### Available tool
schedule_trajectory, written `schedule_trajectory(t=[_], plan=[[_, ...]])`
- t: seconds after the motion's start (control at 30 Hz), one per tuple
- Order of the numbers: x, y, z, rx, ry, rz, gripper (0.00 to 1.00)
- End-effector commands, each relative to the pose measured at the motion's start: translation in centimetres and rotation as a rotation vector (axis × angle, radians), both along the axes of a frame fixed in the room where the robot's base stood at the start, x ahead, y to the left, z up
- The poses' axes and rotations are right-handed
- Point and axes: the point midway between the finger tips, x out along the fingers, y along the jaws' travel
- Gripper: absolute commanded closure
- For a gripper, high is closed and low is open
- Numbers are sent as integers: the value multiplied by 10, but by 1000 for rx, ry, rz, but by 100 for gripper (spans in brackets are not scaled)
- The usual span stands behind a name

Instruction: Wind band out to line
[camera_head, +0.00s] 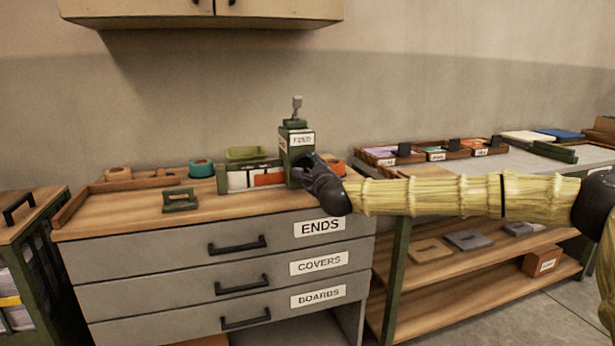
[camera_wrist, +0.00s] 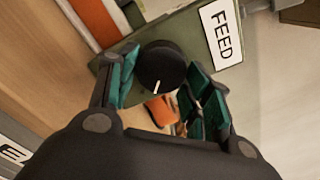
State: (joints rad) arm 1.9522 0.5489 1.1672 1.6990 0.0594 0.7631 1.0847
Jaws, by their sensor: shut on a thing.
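A green box labelled FEED (camera_head: 298,150) stands on the drawer cabinet top, with a grey lever above it. Its label also shows in the wrist view (camera_wrist: 220,33). In the wrist view a round black knob (camera_wrist: 160,66) with a white pointer mark sits on the box's face. My gripper (camera_head: 308,162) is at the box front. Its teal-padded fingers (camera_wrist: 164,76) are shut on the knob, one on each side. An orange and white band (camera_head: 268,179) lies left of the box; orange and white stripes (camera_wrist: 94,20) show in the wrist view. I cannot make out the line.
A green handled block (camera_head: 180,201), a teal roll (camera_head: 201,168) and wooden pieces are on the cabinet's left. Drawers below read ENDS, COVERS and BOARDS. A bench with labelled trays (camera_head: 436,153) stands right, behind my arm.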

Motion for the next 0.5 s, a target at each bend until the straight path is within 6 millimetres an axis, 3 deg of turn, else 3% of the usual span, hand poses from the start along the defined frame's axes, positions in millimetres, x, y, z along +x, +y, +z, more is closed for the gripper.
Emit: schedule_trajectory(t=[0.5], plan=[[0,0,-4,335,109,-3,74]])
